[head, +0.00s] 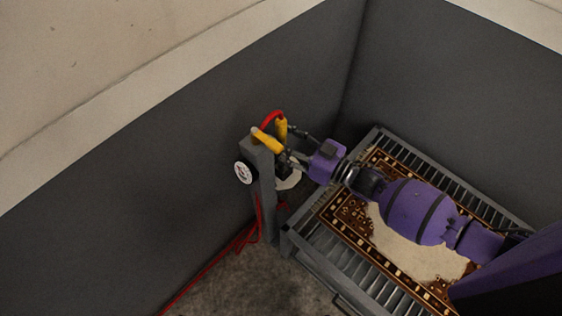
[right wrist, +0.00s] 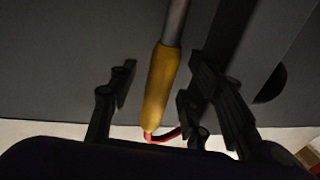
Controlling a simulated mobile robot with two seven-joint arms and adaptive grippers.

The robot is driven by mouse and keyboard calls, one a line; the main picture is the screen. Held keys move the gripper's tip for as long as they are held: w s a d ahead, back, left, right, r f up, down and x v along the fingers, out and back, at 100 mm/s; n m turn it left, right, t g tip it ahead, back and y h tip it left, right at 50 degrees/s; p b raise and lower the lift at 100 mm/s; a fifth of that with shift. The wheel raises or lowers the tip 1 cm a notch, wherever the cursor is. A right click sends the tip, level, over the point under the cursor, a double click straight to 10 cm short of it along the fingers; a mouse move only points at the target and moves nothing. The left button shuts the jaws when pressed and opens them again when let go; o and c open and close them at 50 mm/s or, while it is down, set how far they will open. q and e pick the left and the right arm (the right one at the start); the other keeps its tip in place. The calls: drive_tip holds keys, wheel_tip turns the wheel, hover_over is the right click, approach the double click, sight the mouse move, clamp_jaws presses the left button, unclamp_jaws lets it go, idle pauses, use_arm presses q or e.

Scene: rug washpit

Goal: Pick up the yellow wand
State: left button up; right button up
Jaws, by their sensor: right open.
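The yellow wand (head: 282,129) stands upright beside a grey post, with a red hose arching from its top. In the right wrist view its yellow handle (right wrist: 159,85) runs between my finger pads, with a grey metal tube at one end and the red hose at the other. My right gripper (head: 293,144) reaches in from the right at the handle. In the right wrist view the right gripper (right wrist: 158,88) is open, with a finger on each side of the handle and visible gaps. My left gripper is not in view.
The grey post (head: 264,195) carries a round white dial (head: 243,172) and a second yellow piece (head: 268,141) on top. Red hose (head: 239,241) trails over the floor. A patterned rug (head: 391,238) lies on a slatted grey rack (head: 306,248) under my right arm. Dark pit walls stand behind.

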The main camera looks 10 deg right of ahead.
drive_tip(key=shift+w+a, duration=0.35)
drive_tip(key=shift+a, duration=0.05)
clamp_jaws()
